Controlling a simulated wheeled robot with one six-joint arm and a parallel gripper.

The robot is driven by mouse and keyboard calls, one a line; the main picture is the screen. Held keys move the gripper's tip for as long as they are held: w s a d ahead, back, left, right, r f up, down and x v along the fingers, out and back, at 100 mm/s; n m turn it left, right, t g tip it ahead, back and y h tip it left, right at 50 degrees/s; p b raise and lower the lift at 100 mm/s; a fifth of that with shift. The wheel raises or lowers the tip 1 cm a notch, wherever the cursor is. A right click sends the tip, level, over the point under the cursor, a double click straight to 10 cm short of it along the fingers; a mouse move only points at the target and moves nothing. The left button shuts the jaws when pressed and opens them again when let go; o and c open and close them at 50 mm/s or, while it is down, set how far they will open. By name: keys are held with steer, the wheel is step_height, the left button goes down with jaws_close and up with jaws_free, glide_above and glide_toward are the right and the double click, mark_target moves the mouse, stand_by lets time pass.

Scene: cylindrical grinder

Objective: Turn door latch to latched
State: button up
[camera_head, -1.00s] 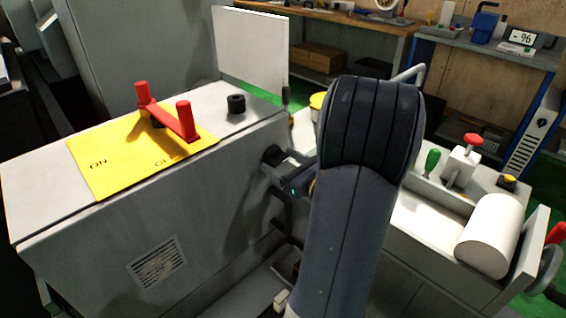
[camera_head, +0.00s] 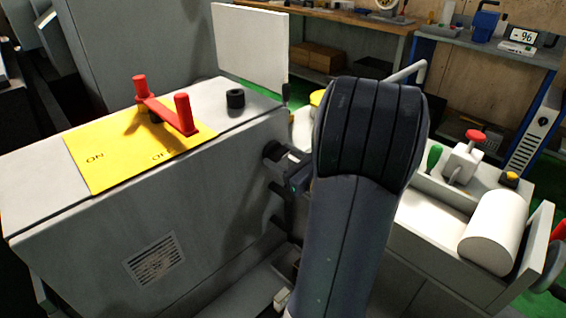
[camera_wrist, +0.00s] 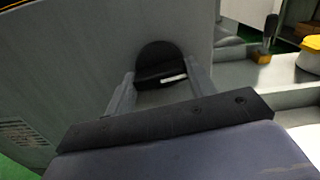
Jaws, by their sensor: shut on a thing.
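The door latch is a round black knob (camera_wrist: 160,58) on the grey cabinet's side face. It also shows in the head view (camera_head: 271,150), partly covered. A short white mark is on the knob, lying nearly level in the wrist view. My gripper (camera_wrist: 163,82) is shut on the knob, with one grey finger on each side of it. In the head view my gripper (camera_head: 287,160) reaches the knob from the right, and my arm hides part of it. I cannot read any latched or unlatched label.
The grey cabinet (camera_head: 205,200) carries a red handle (camera_head: 165,110) on a yellow ON/OFF plate (camera_head: 100,165) and a small black knob (camera_head: 235,99). A white panel (camera_head: 250,45) stands behind. At right are a white cylinder (camera_head: 492,233) and a red-topped lever (camera_head: 475,136).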

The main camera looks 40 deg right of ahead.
steer(key=n+b, duration=0.1)
steer(key=b, duration=0.1)
steer(key=n+b, duration=0.2)
steer(key=shift+f+n+b, duration=0.3)
steer(key=shift+f, duration=0.05)
steer(key=n+b, duration=0.4)
steer(key=b, duration=0.2)
steer(key=shift+n, duration=0.3)
steer(key=n+b, duration=0.4)
steer(key=b, duration=0.2)
steer(key=shift+b, duration=0.35)
steer(key=n+b, duration=0.4)
steer(key=b, duration=0.1)
steer(key=shift+r, duration=0.2)
steer(key=shift+r+n, duration=0.1)
steer(key=shift+n, duration=0.2)
steer(key=o, duration=1)
steer(key=shift+c, duration=0.2)
